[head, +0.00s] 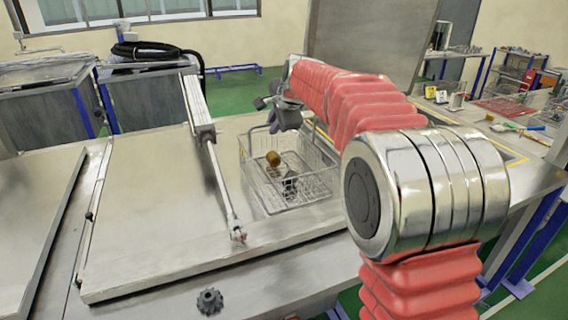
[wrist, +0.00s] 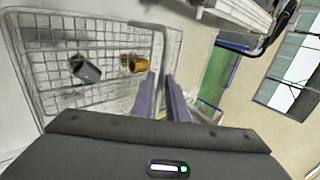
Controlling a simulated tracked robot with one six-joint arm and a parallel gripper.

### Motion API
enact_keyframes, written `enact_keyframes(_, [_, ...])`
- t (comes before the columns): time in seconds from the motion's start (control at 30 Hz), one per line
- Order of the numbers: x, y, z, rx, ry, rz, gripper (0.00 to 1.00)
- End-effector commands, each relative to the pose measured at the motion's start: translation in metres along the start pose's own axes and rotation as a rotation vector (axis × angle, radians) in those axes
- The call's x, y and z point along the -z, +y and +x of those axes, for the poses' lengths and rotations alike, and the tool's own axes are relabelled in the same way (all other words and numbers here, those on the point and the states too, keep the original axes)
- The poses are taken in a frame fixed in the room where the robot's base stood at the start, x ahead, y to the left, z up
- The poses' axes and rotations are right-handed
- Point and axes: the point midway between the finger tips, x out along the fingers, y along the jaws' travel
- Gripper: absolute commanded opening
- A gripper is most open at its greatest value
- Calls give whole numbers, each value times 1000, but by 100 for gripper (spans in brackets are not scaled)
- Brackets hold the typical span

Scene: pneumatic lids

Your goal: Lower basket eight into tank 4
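A wire basket (head: 290,188) sits on or just above the steel surface right of the flat lid. It holds a brass part (head: 273,158) and a dark grey part (head: 290,185). In the wrist view the basket (wrist: 108,22) fills the left, with the brass part (wrist: 133,64) and the grey part (wrist: 85,68) inside. My gripper (head: 276,118) is at the basket's back upper side. Its two fingers (wrist: 163,76) are a small gap apart, at the basket's thick upright wire; whether they clamp it is unclear. No basket or tank number is readable.
A flat steel lid (head: 150,195) with a pneumatic cylinder (head: 197,105) lies left of the basket. Another lid (head: 30,200) lies farther left. A raised steel panel (head: 370,35) stands behind my arm. A black knob (head: 209,301) is at the front edge.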

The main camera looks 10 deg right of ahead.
Motion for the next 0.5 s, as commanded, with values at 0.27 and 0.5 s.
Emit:
enact_keyframes(0.27, [0, 0, 0, -1, 0, 0, 0])
enact_keyframes(0.5, [0, -3, -2, 6, 1, -2, 0])
